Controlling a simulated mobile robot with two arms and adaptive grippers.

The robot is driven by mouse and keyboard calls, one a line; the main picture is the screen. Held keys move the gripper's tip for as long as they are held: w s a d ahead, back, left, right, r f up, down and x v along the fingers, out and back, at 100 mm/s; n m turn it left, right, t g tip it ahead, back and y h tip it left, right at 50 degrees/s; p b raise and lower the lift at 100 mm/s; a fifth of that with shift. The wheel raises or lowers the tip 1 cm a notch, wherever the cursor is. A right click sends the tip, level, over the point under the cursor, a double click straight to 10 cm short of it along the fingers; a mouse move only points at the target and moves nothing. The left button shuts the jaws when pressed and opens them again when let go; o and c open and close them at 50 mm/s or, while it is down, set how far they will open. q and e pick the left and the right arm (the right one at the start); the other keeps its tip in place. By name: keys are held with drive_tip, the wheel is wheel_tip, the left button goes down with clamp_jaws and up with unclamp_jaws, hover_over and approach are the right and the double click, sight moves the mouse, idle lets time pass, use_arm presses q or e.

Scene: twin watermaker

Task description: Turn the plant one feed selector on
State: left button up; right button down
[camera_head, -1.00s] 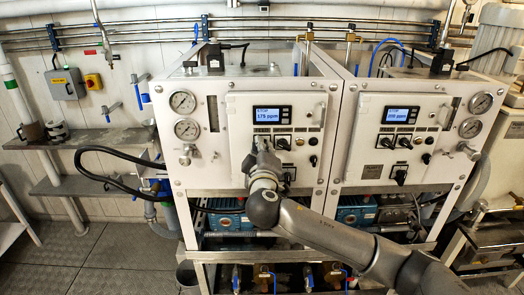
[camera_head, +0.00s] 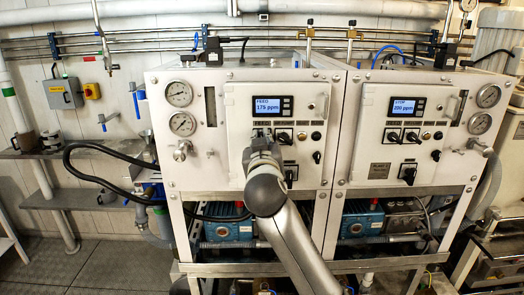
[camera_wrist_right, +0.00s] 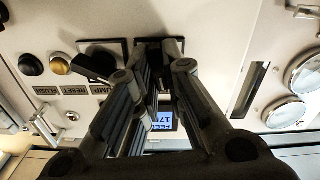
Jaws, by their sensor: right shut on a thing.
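The left panel's display (camera_head: 266,107) reads FEED 175 ppm. Below it, my right gripper (camera_head: 262,138) reaches the panel and covers the feed selector in the head view. In the right wrist view, which is upside down, the feed selector (camera_wrist_right: 160,43) shows as a dark plate at the tips of my right gripper (camera_wrist_right: 153,72). The fingers are shut on its knob, mostly hidden between them. The pump selector (camera_head: 284,137) sits just right of the gripper, apart from it; it also shows in the wrist view (camera_wrist_right: 100,47). My left gripper is not in view.
Reset and flush buttons (camera_wrist_right: 61,65) (camera_wrist_right: 31,65) lie beyond the pump selector. The second panel's display (camera_head: 403,106) reads STOP 200 ppm. Gauges (camera_head: 181,108) and a black hose (camera_head: 90,160) are to the left.

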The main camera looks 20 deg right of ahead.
drive_tip(key=shift+m+b, duration=0.5)
drive_tip(key=shift+m, duration=0.6)
drive_tip(key=shift+r, duration=0.15)
drive_tip(key=c, duration=1.5)
unclamp_jaws()
drive_tip(key=shift+w, duration=0.1)
drive_tip(key=v, duration=1.2)
